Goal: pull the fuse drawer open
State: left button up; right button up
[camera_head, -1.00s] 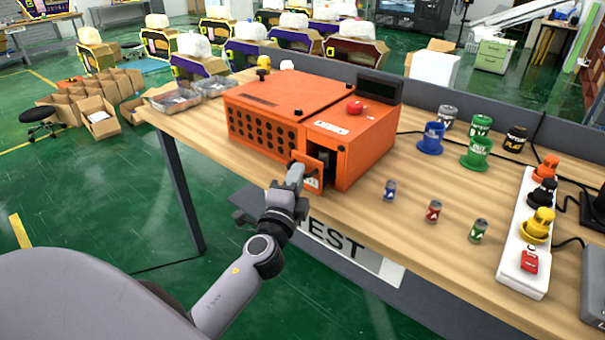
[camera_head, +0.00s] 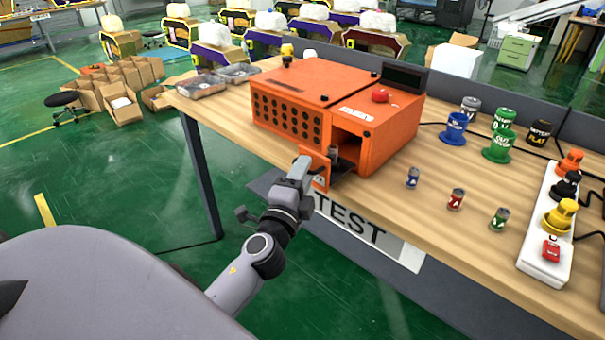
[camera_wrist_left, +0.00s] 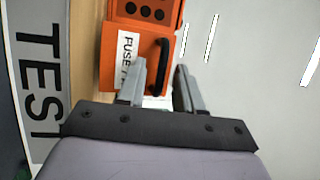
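The orange machine (camera_head: 330,100) sits on the wooden table. Its fuse drawer (camera_head: 319,165) stands partly out of the front, with a dark opening behind its front panel. In the left wrist view the drawer front (camera_wrist_left: 111,72) carries a white label reading "FUSE", partly hidden by a finger, and a black handle (camera_wrist_left: 165,62). My right gripper is not in view.
Small blue, red and green fuses (camera_head: 412,178) stand on the table right of the machine. Beyond them are larger coloured plugs (camera_head: 497,148) and a white power strip (camera_head: 540,240). The table's front edge with a "TEST" sign (camera_head: 370,235) lies below the drawer.

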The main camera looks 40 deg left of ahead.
pick_arm(q)
jog(key=shift+s, duration=0.1)
jog(key=b+v, duration=0.2)
jog(key=v, duration=0.5)
dwell(0.6)
jog(key=s+d+f+n+g+h+p, duration=0.2)
jog(key=s+d+f+n+g+h, duration=0.2)
jog(key=f, duration=0.6)
jog(key=s+d+f+n+g+h+p, duration=0.1)
jog(key=s+d+f+n+g+h, duration=0.3)
jog(key=s+d+f+n, duration=0.3)
notch_tip(320, 180, down, 5)
jog(key=shift+s+d+r+p, duration=0.2)
jog(key=shift+s+d+p, duration=0.25)
jog(key=shift+s, duration=0.7)
